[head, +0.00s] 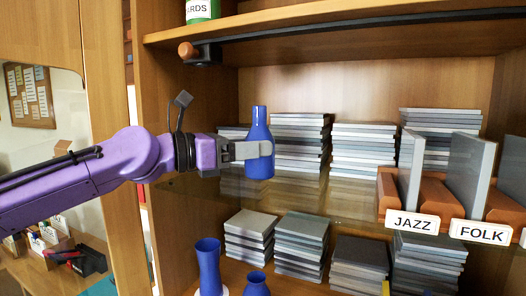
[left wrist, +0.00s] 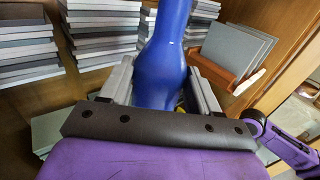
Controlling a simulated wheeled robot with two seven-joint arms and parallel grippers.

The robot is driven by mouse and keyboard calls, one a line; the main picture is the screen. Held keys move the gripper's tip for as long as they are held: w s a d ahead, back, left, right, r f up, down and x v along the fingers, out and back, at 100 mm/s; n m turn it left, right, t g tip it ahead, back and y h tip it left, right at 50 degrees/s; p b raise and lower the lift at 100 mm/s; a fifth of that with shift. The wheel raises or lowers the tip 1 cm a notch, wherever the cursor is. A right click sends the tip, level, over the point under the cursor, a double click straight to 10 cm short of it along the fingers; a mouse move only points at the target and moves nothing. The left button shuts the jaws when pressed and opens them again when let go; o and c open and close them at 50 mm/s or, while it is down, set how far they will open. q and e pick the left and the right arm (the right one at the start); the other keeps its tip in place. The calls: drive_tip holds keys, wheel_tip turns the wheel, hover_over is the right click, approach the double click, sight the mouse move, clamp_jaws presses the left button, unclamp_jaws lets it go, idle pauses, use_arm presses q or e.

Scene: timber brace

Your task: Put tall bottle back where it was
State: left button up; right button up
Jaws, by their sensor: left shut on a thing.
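The tall blue bottle (head: 259,150) is upright in my left gripper (head: 250,151), in front of the glass shelf at the middle of the head view. The gripper's fingers are shut around the bottle's body from the left. In the left wrist view the bottle (left wrist: 165,55) stands between the two grey fingers. From the head view I cannot tell whether its base touches the glass shelf (head: 300,190). Two other blue vessels, a taller one (head: 209,265) and a shorter one (head: 256,284), stand low at the bottom of the head view. My right gripper is not in view.
Several stacks of grey cases (head: 300,140) stand behind the bottle, with more stacks (head: 301,240) on the level below. Orange dividers with JAZZ (head: 411,224) and FOLK (head: 481,232) labels stand at the right. A dark rail (head: 350,27) runs under the upper shelf.

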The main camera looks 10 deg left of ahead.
sight(260, 163)
use_arm(q)
drive_tip(key=x, duration=0.2)
drive_tip(key=shift+w+d+p, duration=0.15)
drive_tip(key=shift+w+p, duration=0.15)
wheel_tip(260, 163, down, 2)
drive_tip(key=shift+s+f+p, duration=0.15)
drive_tip(key=shift+f+p, duration=0.05)
drive_tip(key=shift+p, duration=0.25)
drive_tip(key=shift+f, duration=0.55)
drive_tip(key=o, duration=1.3)
drive_tip(key=shift+d+f, duration=0.1)
